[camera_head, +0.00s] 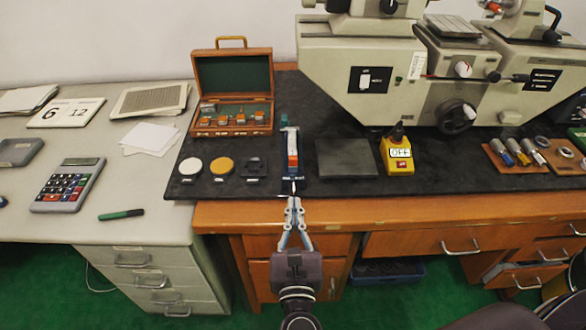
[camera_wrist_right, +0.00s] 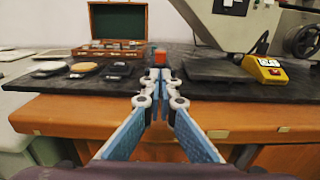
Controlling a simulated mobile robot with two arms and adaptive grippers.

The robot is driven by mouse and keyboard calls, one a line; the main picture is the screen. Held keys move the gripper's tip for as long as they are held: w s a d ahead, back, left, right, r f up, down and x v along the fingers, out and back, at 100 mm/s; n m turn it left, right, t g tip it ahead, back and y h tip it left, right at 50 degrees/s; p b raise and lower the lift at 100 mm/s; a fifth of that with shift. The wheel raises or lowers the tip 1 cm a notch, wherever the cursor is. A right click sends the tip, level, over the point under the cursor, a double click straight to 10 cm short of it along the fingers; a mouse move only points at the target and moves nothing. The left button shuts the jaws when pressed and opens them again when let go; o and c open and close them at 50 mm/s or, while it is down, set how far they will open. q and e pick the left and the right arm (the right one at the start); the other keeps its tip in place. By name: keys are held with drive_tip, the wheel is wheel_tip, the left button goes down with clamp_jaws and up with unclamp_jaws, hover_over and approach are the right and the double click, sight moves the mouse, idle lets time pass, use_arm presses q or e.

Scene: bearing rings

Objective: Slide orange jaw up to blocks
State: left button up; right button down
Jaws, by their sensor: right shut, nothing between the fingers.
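A narrow blue fixture (camera_head: 284,120) lies lengthwise on the dark mat. An orange piece (camera_head: 293,160), which looks like the orange jaw, sits on it, with pale grey block shapes (camera_head: 292,140) just behind. Whether they touch the jaw is too small to tell. In the right wrist view the orange jaw (camera_wrist_right: 160,58) shows just beyond the fingertips. My right gripper (camera_head: 293,197) is shut and empty, with its tips at the fixture's near end, near the mat's front edge. The tips also show in the wrist view (camera_wrist_right: 159,76). My left gripper is out of view.
An open wooden case (camera_head: 234,120) with several small blocks stands behind left. Round white (camera_head: 191,166) and orange (camera_head: 221,165) discs lie left. A grey plate (camera_head: 346,158) and a yellow OFF box (camera_head: 397,155) stand right. A large machine (camera_head: 360,50) stands behind.

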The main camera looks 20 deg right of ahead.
sight(293, 160)
drive_tip(key=p+x, duration=0.2)
drive_tip(key=x, duration=0.9)
drive_tip(key=shift+p, duration=0.35)
drive_tip(key=shift+w+d+f, duration=0.1)
drive_tip(key=shift+w+d, duration=0.1)
drive_tip(key=shift+w, duration=0.2)
drive_tip(key=shift+w+d, duration=0.15)
drive_tip(key=shift+w, duration=0.3)
drive_tip(key=shift+r, duration=0.3)
